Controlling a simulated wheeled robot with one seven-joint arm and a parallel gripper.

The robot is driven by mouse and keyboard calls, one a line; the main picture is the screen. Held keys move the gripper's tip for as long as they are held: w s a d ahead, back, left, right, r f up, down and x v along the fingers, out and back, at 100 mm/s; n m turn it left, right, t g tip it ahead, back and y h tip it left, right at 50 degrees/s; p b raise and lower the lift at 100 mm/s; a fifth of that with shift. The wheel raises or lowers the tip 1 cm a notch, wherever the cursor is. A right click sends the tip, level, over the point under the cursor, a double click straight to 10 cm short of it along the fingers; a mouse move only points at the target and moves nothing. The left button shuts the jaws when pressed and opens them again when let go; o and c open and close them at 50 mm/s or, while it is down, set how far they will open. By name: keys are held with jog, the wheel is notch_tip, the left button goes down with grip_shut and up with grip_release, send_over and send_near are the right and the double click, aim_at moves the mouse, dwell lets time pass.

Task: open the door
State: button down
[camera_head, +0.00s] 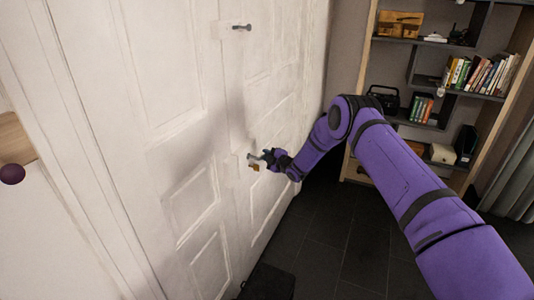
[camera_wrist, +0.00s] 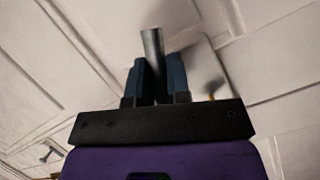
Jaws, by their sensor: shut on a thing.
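The white panelled door (camera_head: 180,120) fills the left and middle of the head view. A grey metal handle (camera_head: 252,157) projects from it low in the middle, and my gripper (camera_head: 266,156) is at it from the right. In the wrist view my gripper (camera_wrist: 158,78) has its two dark blue fingers on both sides of the grey handle bar (camera_wrist: 152,44), shut on it. The handle's far end sticks out beyond the fingertips. A small brass-coloured piece (camera_head: 255,167) sits just below the handle. I cannot tell whether the door is ajar.
A second metal handle (camera_head: 242,27) is higher on the white panels. A shelf unit (camera_head: 436,46) with books and boxes stands at the right. Dark tiled floor (camera_head: 340,240) lies clear below my arm. A dark purple knob (camera_head: 12,174) is at the far left.

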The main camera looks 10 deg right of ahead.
jog(key=shift+s+a+f+m+g, duration=0.2)
jog(key=shift+f+m+g, duration=0.3)
jog(key=shift+m, duration=0.35)
jog(key=shift+s+a+f+m+g, duration=0.1)
jog(key=shift+s+f+m+g, duration=0.25)
jog(key=shift+f+m, duration=0.4)
jog(key=shift+r, duration=0.1)
jog(key=s+d+n+g+y, duration=0.1)
jog(key=s+d+g, duration=0.1)
jog(key=d, duration=1.4)
jog(key=s+d+n+g+y, duration=0.2)
jog(key=s+d, duration=0.3)
jog(key=d, duration=1.2)
jog(key=shift+s+d+n, duration=0.2)
jog(key=shift+d+n, duration=0.05)
jog(key=shift+n, duration=0.05)
jog(key=c, duration=1.2)
grip_release()
jog(key=shift+s+r, duration=0.1)
jog(key=shift+o, duration=0.5)
